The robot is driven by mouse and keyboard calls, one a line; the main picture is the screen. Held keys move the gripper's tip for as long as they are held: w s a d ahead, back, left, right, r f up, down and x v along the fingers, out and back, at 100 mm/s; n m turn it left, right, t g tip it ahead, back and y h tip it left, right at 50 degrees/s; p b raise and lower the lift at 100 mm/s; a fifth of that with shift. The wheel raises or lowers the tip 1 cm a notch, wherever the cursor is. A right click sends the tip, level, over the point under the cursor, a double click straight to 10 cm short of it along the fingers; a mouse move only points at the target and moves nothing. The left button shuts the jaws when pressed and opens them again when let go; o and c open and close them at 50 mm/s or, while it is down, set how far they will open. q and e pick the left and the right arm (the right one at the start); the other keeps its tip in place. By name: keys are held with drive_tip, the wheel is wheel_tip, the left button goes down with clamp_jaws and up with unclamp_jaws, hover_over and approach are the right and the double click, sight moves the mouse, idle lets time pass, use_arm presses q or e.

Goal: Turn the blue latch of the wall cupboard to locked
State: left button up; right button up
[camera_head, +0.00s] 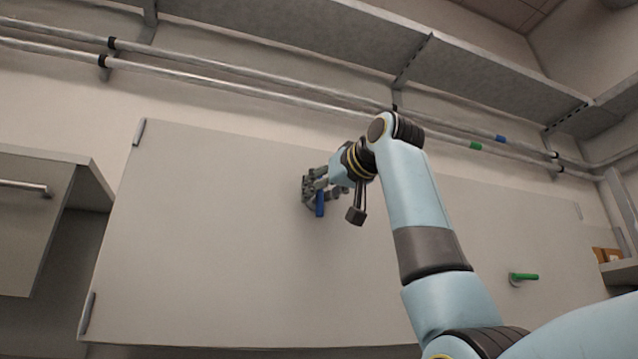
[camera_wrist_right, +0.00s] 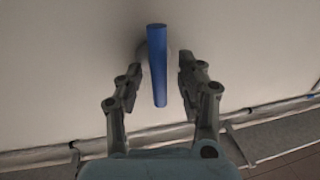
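The blue latch (camera_head: 320,204) sits on the pale front of the wall cupboard (camera_head: 200,230). Its bar points roughly up and down in the head view, with the upper part hidden by my gripper. My right gripper (camera_head: 313,188) is at the latch. In the right wrist view the blue latch bar (camera_wrist_right: 157,70) lies between the two fingers of my right gripper (camera_wrist_right: 160,78), with a gap on each side. The gripper is open and does not appear to touch the bar. My left gripper is not in view.
A green latch (camera_head: 525,277) with its bar lying level is on the cupboard front at the right. Pipes (camera_head: 240,88) and a grey shelf (camera_head: 480,75) run above. A cabinet with a bar handle (camera_head: 25,187) stands at the left. The cupboard front left of the latch is clear.

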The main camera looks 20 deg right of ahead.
drive_tip(key=shift+w, duration=0.25)
drive_tip(key=shift+d+f, duration=0.1)
clamp_jaws()
